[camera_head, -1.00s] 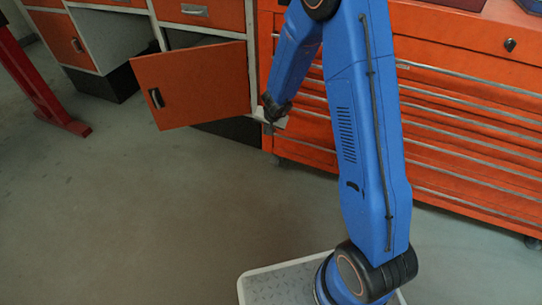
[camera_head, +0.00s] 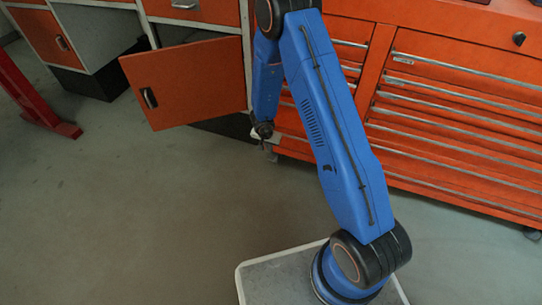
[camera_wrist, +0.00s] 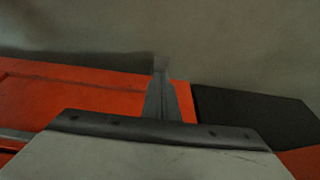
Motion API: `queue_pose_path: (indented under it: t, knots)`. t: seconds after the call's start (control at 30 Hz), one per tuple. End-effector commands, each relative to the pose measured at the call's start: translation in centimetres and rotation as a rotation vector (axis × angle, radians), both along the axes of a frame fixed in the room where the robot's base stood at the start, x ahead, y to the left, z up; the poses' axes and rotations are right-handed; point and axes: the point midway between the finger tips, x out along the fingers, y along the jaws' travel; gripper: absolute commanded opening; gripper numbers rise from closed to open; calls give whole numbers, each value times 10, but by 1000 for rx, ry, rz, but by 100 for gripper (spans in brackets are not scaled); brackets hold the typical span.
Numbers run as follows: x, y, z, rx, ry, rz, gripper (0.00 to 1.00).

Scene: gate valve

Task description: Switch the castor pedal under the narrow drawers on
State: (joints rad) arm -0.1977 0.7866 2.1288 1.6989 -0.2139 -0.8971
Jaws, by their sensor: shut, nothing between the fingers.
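The narrow drawers (camera_head: 350,45) are the left column of the orange tool chest, partly behind my blue arm. My gripper (camera_head: 271,152) points down at the chest's lower left corner. In the wrist view my gripper (camera_wrist: 161,64) is shut and empty, its tips over the grey floor and just past the edge of an orange panel (camera_wrist: 90,92). The castor pedal cannot be made out in either view; the area under the narrow drawers is small, dark and partly hidden by my gripper and arm.
An open orange cabinet door (camera_head: 190,82) stands out just left of my gripper. A dark plinth (camera_head: 225,124) lies below that cabinet. A castor (camera_head: 531,233) shows under the chest's right end. A red post (camera_head: 30,95) stands at far left. The floor (camera_head: 150,220) in front is clear.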

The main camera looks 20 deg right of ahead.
Motion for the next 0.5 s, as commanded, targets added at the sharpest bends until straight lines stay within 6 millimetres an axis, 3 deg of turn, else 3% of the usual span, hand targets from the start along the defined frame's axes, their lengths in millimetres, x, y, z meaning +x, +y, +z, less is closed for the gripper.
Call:
queue_pose_path:
  t: [0.27, 0.5]
  knots:
    - [1, -1, -4, 0, 0, -1, 0]
    - [7, -6, -31, 0, 2, 1, 0]
